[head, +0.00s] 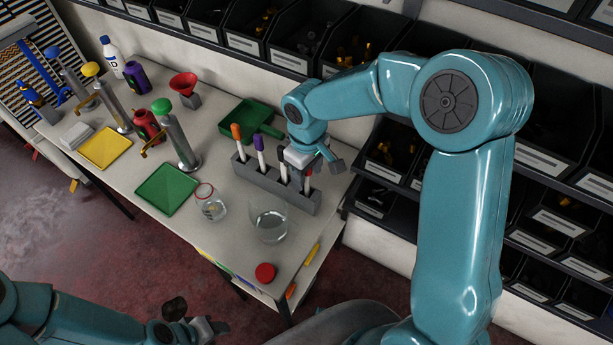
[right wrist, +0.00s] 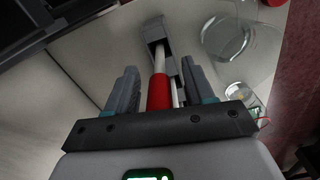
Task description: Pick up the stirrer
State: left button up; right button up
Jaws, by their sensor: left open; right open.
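A grey rack (head: 250,174) on the table holds several upright marker-like sticks, with orange (head: 236,131), purple (head: 258,142) and dark (head: 283,166) tops. I cannot tell for sure which thing is the stirrer. My right gripper (head: 320,166) is open over the rack's right end. In the right wrist view, a red-topped stick (right wrist: 158,92) stands between its open fingers, with a thin pale rod (right wrist: 176,92) beside it. The rack (right wrist: 157,32) shows beyond; contact is not visible. My left gripper (head: 196,322) is open and empty, low at the left, away from the table.
A glass beaker (head: 270,222) and a small jar (head: 210,204) stand in front of the rack. A red lid (head: 265,272) lies near the table corner. A green dustpan-like tray (head: 245,118) lies behind. Shelf bins (head: 395,150) crowd the right arm.

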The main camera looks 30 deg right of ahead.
grip_shut()
pick_arm(q)
jog(key=shift+r, duration=0.1)
pick_arm(e)
jog(key=shift+r, duration=0.15)
jog(key=shift+r+p, duration=1.05)
jog(key=shift+r, duration=0.3)
pick_arm(q)
jog(key=shift+s+d+r, duration=0.1)
jog(key=shift+r, duration=0.8)
pick_arm(e)
jog(key=shift+f, duration=0.1)
pick_arm(q)
jog(key=shift+s+a+f+b, duration=0.2)
jog(key=shift+a+b, duration=0.05)
jog(key=shift+a, duration=0.15)
jog(key=shift+s+a+f+b, duration=0.2)
jog(key=shift+a+b, duration=0.05)
jog(key=shift+a, duration=0.15)
pick_arm(e)
jog(key=shift+s+a+h, duration=0.1)
jog(key=shift+a+h, duration=0.15)
jog(key=shift+h, duration=0.05)
